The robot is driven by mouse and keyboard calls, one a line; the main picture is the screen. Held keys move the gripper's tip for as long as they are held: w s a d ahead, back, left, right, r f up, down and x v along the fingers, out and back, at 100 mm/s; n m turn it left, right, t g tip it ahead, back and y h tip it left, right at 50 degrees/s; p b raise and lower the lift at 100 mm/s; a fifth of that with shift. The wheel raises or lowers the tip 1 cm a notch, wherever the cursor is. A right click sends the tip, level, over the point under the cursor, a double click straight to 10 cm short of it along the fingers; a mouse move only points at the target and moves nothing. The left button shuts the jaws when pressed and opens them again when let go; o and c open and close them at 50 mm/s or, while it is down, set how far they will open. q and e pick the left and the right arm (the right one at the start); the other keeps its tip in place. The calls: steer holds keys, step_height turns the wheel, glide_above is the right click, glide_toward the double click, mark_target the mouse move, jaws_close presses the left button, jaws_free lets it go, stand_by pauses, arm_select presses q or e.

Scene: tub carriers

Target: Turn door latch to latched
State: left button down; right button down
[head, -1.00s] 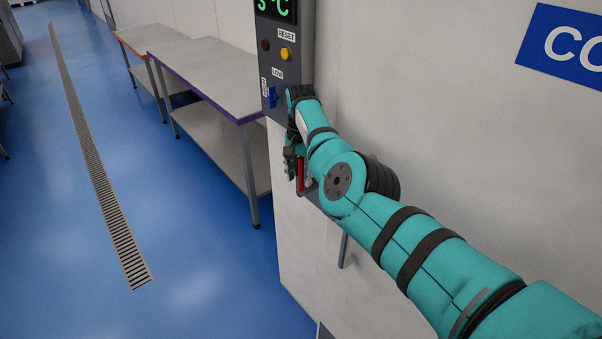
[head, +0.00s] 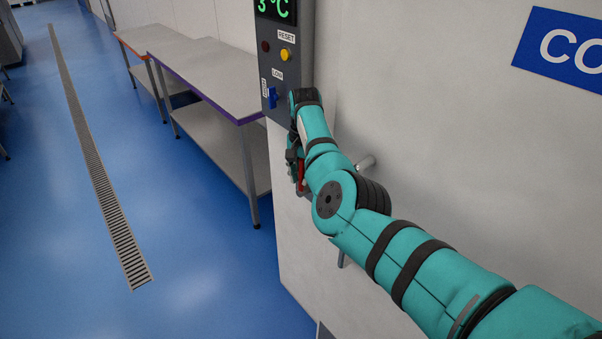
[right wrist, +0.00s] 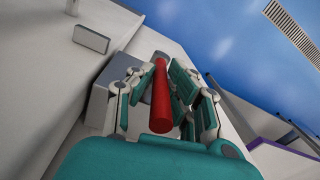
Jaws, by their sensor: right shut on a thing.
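The door latch shows as a red lever (head: 301,176) low on the pale door, mostly hidden by my right arm in the head view. In the right wrist view the red lever (right wrist: 160,98) points toward the camera, out from a grey mount. My right gripper (head: 294,163) is shut on the lever. In the right wrist view its fingers (right wrist: 165,88) lie on both sides of it. The latch's full angle is hard to tell behind the arm. My left gripper is not in view.
A grey control panel (head: 285,75) with a display, buttons and a blue switch is just above the gripper. A grey peg (head: 366,163) sticks out right of my forearm. Tables (head: 205,68) stand to the left. The blue floor (head: 190,250) is clear.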

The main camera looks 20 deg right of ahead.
steer(key=shift+s+d+t, duration=0.1)
steer(key=shift+s+t, duration=0.05)
steer(key=shift+t, duration=0.25)
steer(key=c, duration=1.3)
jaws_free()
steer(key=shift+s+d, duration=0.1)
steer(key=r, duration=0.8)
steer(key=s+r, duration=0.1)
steer(key=r, duration=0.3)
steer(key=shift+s+d, duration=0.1)
steer(key=shift+d, duration=0.05)
steer(key=shift+c, duration=0.2)
